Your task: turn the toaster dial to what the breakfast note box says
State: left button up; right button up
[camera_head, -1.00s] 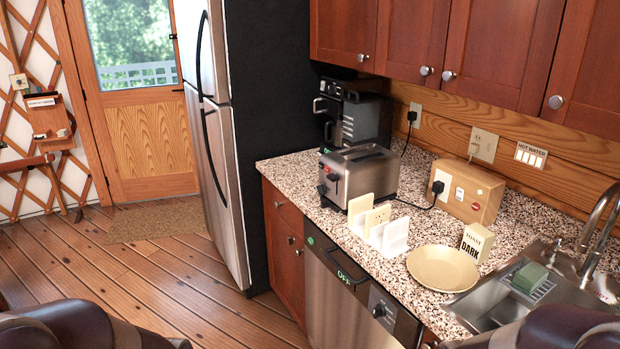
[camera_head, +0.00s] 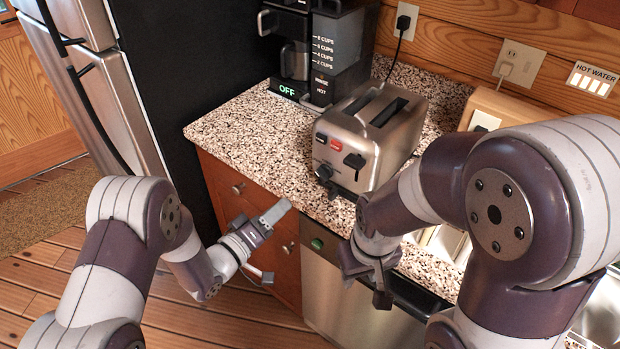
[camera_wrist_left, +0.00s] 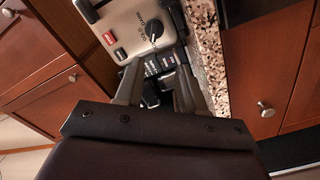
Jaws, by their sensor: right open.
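The steel toaster (camera_head: 372,135) stands on the counter with its dark dial (camera_head: 325,173) low on the front, beside the black lever (camera_head: 355,161). My right gripper (camera_head: 367,283) is open and empty by the dishwasher's top edge. The note box is hidden now, apparently behind my right arm.
A coffee maker (camera_head: 315,50) showing OFF stands behind and left of the toaster. A wooden box (camera_head: 500,108) stands at the right. The speckled counter (camera_head: 235,130) is clear left of the toaster. The fridge (camera_head: 90,70) stands far left.

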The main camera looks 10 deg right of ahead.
pick_arm(q)
jog(key=p, duration=0.1)
send_near(318, 176)
jog(key=d, duration=0.2)
jog(key=x, duration=0.3)
jog(key=w+x, duration=0.1)
jog(key=x, duration=0.1)
jog(key=shift+w+a+p, duration=0.15)
jog(key=shift+a+p, duration=0.05)
jog(key=shift+p, duration=0.15)
jog(key=shift+w+d, duration=0.2)
jog(key=shift+d, duration=0.35)
pick_arm(e)
jog(key=shift+s+d+r, duration=0.15)
jog(key=shift+s+r, duration=0.05)
jog(key=shift+r, duration=0.35)
jog(key=shift+s+d+r, duration=0.1)
jog(key=shift+s+r, duration=0.1)
jog(key=shift+r, duration=0.3)
pick_arm(q)
jog(key=shift+w, duration=0.1)
jog(key=shift+c, duration=0.4)
grip_shut()
